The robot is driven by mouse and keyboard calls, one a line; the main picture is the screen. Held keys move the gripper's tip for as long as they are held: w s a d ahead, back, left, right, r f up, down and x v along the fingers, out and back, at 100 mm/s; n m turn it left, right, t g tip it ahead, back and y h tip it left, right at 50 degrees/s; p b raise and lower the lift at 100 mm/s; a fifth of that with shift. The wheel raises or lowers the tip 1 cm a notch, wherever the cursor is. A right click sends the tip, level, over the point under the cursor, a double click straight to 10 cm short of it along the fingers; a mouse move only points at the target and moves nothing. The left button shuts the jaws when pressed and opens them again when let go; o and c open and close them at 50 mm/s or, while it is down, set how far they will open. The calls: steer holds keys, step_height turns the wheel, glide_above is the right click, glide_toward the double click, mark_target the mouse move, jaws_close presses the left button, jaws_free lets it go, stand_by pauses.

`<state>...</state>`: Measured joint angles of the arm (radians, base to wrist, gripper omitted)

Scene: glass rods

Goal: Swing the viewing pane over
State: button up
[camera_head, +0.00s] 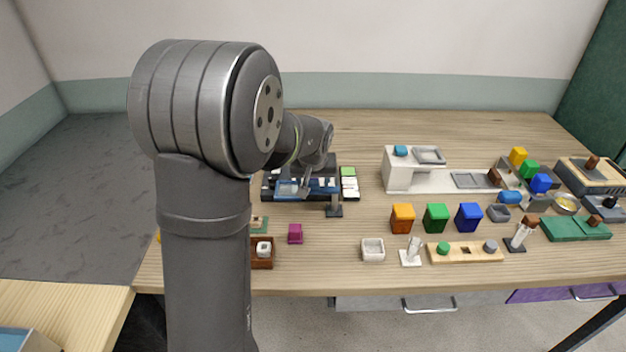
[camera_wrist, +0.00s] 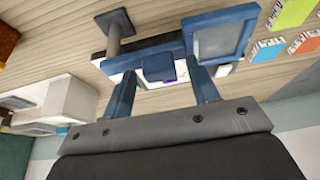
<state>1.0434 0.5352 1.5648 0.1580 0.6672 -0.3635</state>
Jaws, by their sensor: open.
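The viewing pane (camera_head: 291,188) is a flat, blue-framed panel over a dark stand at the back middle of the table. In the wrist view its blue frame and grey pane (camera_wrist: 220,40) lie at the upper right. A blue block with a purple face (camera_wrist: 158,68) sits beside the frame. My gripper (camera_wrist: 160,76) is open, its two blue fingers on either side of that block; I cannot tell whether they touch it. In the head view my gripper (camera_head: 307,186) is small and partly hidden by my wrist, close above the stand.
A short dark post (camera_head: 335,206) stands in front of the stand; it also shows in the wrist view (camera_wrist: 115,30). A white machine (camera_head: 398,172) stands further right.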

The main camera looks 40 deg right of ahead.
jaws_close()
